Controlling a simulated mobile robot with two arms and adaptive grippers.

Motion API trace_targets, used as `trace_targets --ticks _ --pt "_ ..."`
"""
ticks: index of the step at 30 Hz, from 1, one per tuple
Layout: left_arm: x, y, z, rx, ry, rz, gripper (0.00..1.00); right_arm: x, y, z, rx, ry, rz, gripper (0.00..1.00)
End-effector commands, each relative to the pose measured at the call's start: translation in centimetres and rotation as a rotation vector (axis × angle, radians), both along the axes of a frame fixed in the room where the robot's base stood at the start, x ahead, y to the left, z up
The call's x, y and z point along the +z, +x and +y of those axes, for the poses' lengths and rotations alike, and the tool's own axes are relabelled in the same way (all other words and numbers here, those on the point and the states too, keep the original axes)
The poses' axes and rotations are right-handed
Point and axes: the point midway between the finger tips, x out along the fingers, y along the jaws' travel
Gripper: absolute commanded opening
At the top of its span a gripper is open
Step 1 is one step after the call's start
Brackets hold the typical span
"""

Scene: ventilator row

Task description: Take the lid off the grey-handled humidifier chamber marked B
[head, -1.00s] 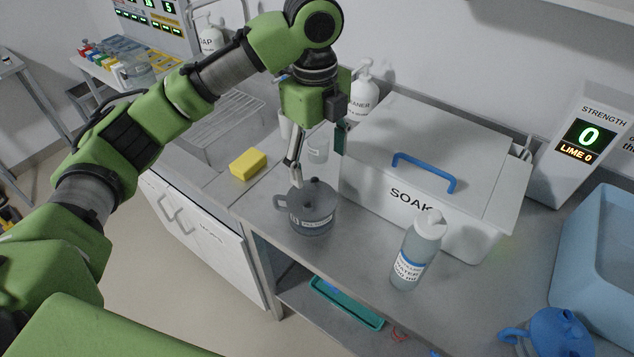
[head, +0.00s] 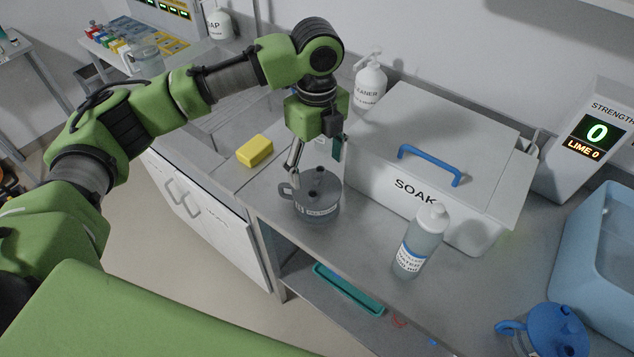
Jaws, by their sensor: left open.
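The grey humidifier chamber (head: 318,208) stands upright on the steel counter, with its grey side handle (head: 285,190) pointing left. It has a pale label on its front, too small to read for a letter. Its dark lid (head: 326,187) sits on top, with a small dark knob. My left gripper (head: 316,164) points down just above the lid, open and empty, with one finger at the left of the knob. The other finger is higher at the right in the picture; I cannot tell whether either touches the lid. My right gripper is out of view.
A white SOAK box (head: 437,205) with a blue-handled lid stands close at the right. A water bottle (head: 420,243) stands in front of it. A yellow sponge (head: 255,150) lies at the left. A blue chamber (head: 556,330) and a blue basin (head: 590,255) are at the right.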

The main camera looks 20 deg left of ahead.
Motion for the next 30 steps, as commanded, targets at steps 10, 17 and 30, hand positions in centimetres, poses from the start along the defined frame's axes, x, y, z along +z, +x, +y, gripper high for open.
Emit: trace_targets --ticks 10,17,30 --pt "-3.4 -0.2 -0.1 -0.001 0.000 -0.001 0.70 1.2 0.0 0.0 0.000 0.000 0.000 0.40" --pt "-3.4 -0.2 -0.1 -0.001 0.000 -0.001 0.55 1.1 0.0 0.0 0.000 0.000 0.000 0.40" --pt "-3.5 -0.3 -0.1 0.000 0.001 0.002 0.27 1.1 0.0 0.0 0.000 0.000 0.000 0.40"
